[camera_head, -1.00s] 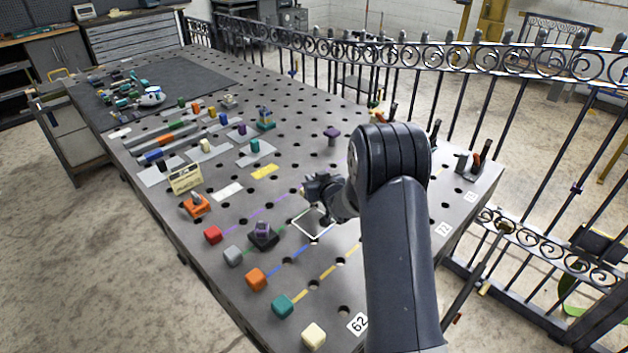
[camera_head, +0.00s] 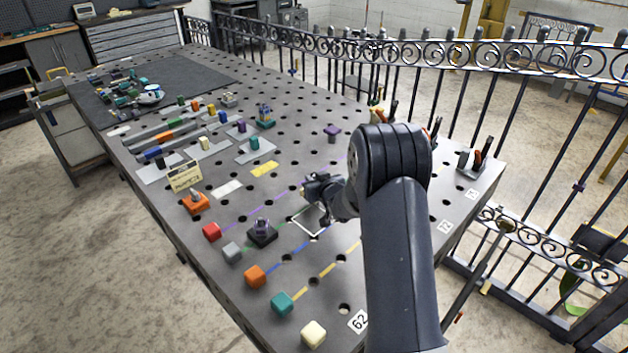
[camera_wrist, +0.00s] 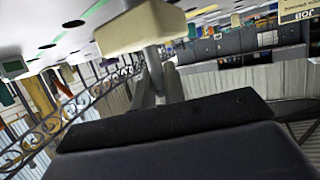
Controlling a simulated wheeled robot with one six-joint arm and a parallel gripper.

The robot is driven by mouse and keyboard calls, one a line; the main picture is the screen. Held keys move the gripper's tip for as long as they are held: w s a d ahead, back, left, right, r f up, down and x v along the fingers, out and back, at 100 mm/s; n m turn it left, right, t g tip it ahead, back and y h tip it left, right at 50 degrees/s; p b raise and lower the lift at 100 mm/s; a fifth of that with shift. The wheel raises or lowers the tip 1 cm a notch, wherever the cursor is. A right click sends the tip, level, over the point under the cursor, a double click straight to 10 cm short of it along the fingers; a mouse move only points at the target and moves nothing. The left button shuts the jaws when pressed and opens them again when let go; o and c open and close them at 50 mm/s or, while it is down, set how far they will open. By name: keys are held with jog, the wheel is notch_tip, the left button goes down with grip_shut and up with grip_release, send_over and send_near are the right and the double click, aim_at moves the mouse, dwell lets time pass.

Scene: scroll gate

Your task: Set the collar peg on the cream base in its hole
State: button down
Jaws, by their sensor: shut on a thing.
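My gripper (camera_head: 318,188) hangs low over the table (camera_head: 290,120), just beyond a white square outline (camera_head: 294,219). In the wrist view my gripper (camera_wrist: 155,75) is shut on a piece with a cream block-shaped base (camera_wrist: 140,27). The cream base stands out beyond the fingers against the table's holed top.
A peg on a black base (camera_head: 262,234) stands left of the outline, and one on an orange base (camera_head: 195,203) farther left. A sign card (camera_head: 185,176) stands behind. An iron fence (camera_head: 440,60) runs along the far side.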

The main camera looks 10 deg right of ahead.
jog(key=shift+f+b, duration=1.35)
jog(key=shift+b, duration=0.2)
jog(key=c, duration=1.4)
grip_release()
jog(key=shift+f, duration=0.1)
jog(key=shift+s, duration=0.1)
jog(key=b+v, duration=0.1)
jog(key=v, duration=0.9)
jog(key=shift+s+r+b, duration=0.2)
jog(key=shift+s+b, duration=0.1)
jog(key=shift+b, duration=0.05)
jog(key=shift+w, duration=0.1)
jog(key=p+x, duration=0.1)
jog(key=x, duration=0.9)
jog(key=shift+w+f+p, duration=0.2)
jog(key=shift+w+p, duration=0.1)
jog(key=shift+p, duration=0.1)
jog(key=shift+r+p, duration=0.3)
jog(key=shift+r, duration=0.05)
